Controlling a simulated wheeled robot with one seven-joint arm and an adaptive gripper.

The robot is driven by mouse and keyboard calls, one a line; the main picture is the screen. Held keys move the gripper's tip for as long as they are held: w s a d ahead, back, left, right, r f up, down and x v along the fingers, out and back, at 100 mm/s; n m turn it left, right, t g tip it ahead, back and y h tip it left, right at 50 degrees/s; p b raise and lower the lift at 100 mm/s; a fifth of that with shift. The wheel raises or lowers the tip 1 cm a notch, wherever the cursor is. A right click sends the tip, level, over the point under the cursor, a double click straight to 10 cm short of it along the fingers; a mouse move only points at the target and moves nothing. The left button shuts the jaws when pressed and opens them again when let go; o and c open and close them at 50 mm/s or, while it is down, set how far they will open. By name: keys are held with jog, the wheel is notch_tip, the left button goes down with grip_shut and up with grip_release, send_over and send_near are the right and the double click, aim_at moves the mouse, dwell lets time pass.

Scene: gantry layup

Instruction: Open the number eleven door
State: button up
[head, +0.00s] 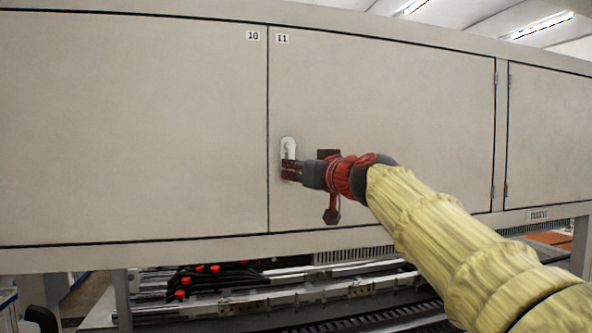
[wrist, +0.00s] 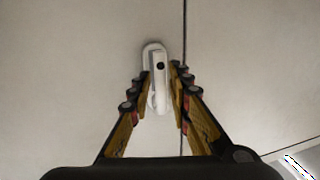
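The number eleven door (head: 390,120) is a flat beige panel in the head view, marked with an "11" label at its upper left corner. It looks closed, flush with its neighbours. Its white lever handle (head: 289,147) is near the door's left edge and hangs vertically. My gripper (head: 290,170) is at the lower part of the handle. In the wrist view, the handle (wrist: 158,82) lies between the two fingertips (wrist: 160,72), with narrow gaps visible at its sides. The fingers look open around it. The handle's lower part is hidden by the gripper in the head view.
The number ten door (head: 130,125) is closed to the left, across a thin seam. Another closed panel (head: 550,135) is to the right, past hinges (head: 494,192). Below the cabinet are rails (head: 300,305) and black hoses with red caps (head: 205,275).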

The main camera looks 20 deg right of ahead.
grip_shut()
dwell(0.3)
dwell(0.5)
jog(key=n+g+h+b, duration=0.2)
jog(key=n+h, duration=0.1)
jog(key=n, duration=1.2)
send_near(314, 154)
jog(key=shift+w+a, duration=0.55)
jog(key=shift+w, duration=0.2)
jog(key=shift+w+a, duration=0.55)
jog(key=shift+w, duration=0.25)
